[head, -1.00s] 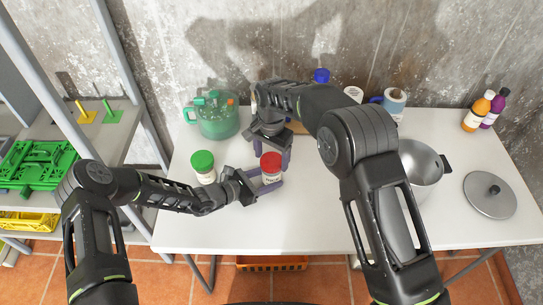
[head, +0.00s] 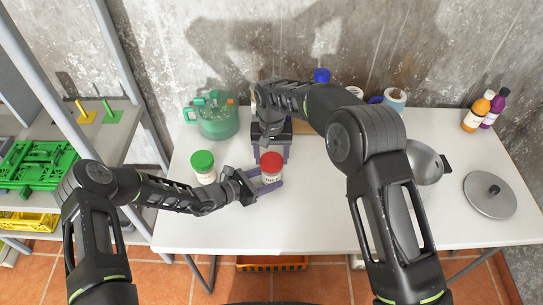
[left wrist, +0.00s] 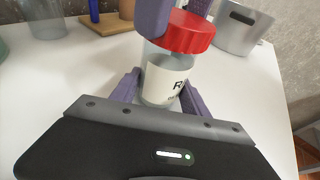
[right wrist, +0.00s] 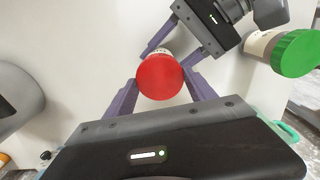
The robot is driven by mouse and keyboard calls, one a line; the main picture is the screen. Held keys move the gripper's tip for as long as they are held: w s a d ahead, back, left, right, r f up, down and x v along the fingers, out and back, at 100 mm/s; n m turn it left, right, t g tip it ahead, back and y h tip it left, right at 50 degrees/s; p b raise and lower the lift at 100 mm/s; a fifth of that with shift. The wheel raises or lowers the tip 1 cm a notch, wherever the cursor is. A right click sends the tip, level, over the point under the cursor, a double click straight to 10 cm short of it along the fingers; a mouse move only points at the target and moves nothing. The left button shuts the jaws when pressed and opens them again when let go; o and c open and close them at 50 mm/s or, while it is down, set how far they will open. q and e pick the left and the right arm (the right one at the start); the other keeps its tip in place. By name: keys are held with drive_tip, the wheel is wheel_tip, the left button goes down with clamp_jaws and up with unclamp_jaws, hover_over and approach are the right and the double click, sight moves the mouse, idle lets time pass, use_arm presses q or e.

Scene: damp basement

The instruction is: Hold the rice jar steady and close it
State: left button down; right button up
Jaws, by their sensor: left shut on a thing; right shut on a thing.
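The rice jar (head: 271,178) is a clear jar with a white label, standing upright on the white table. Its red lid (head: 271,162) sits on its mouth; I cannot tell how tight it is. My left gripper (head: 268,182) is shut around the jar's body from the left, below the lid; the left wrist view also shows the jar (left wrist: 165,85) between its fingers. My right gripper (head: 271,152) is shut on the red lid from behind. In the right wrist view, its fingers are on both sides of the lid (right wrist: 160,77).
A green-lidded jar (head: 203,166) stands close to the left of my left gripper. A teal container (head: 217,122) is behind it. A metal pot (head: 427,162), a loose pot lid (head: 490,195) and two bottles (head: 478,112) are at the right. The table front is clear.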

drive_tip(key=c, duration=0.4)
drive_tip(key=m, duration=1.3)
drive_tip(key=shift+m, duration=0.4)
drive_tip(key=o, duration=1.5)
drive_tip(key=shift+c, duration=0.2)
use_arm(q)
drive_tip(key=shift+c, duration=2.3)
unclamp_jaws()
use_arm(e)
wheel_tip(320, 180, up, 12)
